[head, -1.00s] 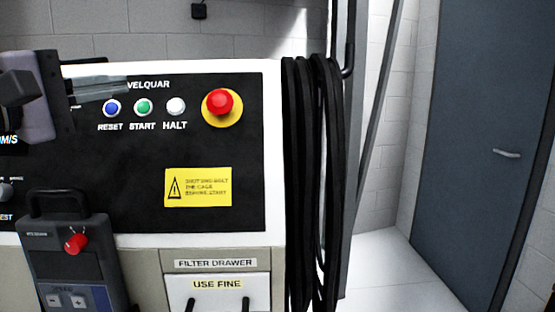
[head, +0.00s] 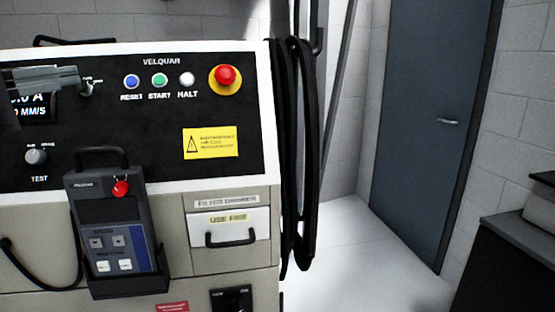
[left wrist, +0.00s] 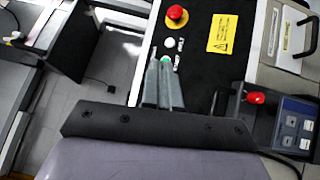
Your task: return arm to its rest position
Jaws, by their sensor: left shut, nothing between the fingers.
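My left gripper (head: 46,80) shows at the left edge of the head view, in front of the black control panel (head: 120,155). Its grey fingers are together with nothing between them, and they cover part of the display. In the left wrist view the closed fingers (left wrist: 162,85) point at the panel near the green START button. How far they are from the panel surface I cannot tell. The panel carries a blue RESET button (head: 132,82), a green START button (head: 160,81), a white HALT button (head: 187,79) and a red emergency stop (head: 225,76) on yellow. My right gripper is out of view.
A pendant (head: 112,225) with a red knob hangs on the machine's front. A drawer (head: 228,235) is beside it. Black cables (head: 292,150) hang at the machine's right side. Open floor (head: 340,250) leads to a blue door (head: 425,120). A dark cabinet (head: 510,265) stands at right.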

